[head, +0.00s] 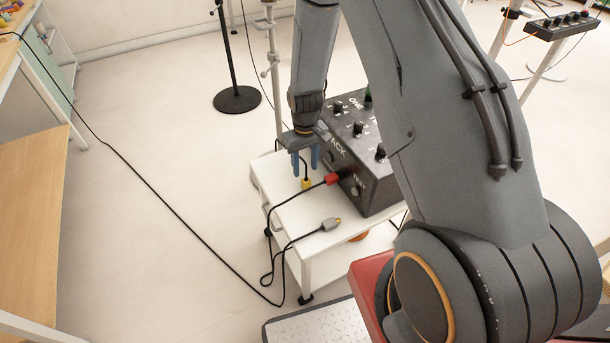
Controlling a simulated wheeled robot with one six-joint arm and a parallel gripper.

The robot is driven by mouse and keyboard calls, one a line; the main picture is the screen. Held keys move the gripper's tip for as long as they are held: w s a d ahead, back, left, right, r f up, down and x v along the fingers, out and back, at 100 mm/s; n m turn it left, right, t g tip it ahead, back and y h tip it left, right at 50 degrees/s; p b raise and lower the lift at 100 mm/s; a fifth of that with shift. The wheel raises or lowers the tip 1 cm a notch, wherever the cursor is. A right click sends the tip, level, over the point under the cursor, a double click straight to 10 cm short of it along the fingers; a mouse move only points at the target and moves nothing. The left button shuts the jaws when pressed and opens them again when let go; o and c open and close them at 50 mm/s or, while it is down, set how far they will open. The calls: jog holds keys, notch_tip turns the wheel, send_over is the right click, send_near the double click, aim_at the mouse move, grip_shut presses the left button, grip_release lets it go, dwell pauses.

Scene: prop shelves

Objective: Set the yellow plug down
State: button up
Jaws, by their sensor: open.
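The yellow plug (306,184) is on or just above the white cart top, left of the black box. A black cable runs up from it between the fingers. My gripper (305,172) points down with two blue fingers apart, directly above the plug. The fingers do not appear closed on it. I cannot tell from this view whether the plug touches the cart top. The white cart top (290,217) is partly covered by the box.
The black box (362,150) with knobs fills the cart's right side. A red plug (332,179) is at its front face. A grey plug (331,224) lies near the cart's front edge. Black cables hang off the left side. A stand (237,98) is behind; the floor at left is mostly clear.

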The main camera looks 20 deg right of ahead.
jog(key=s+r+m, duration=0.1)
jog(key=s+r, duration=0.3)
jog(key=r, duration=0.5)
jog(key=s+r, duration=0.5)
jog(key=r, duration=0.3)
jog(key=s+r+m, duration=0.1)
jog(key=s+r, duration=0.6)
jog(key=s, duration=0.5)
jog(key=shift+s+r+b, duration=0.2)
jog(key=shift+s+b, duration=0.2)
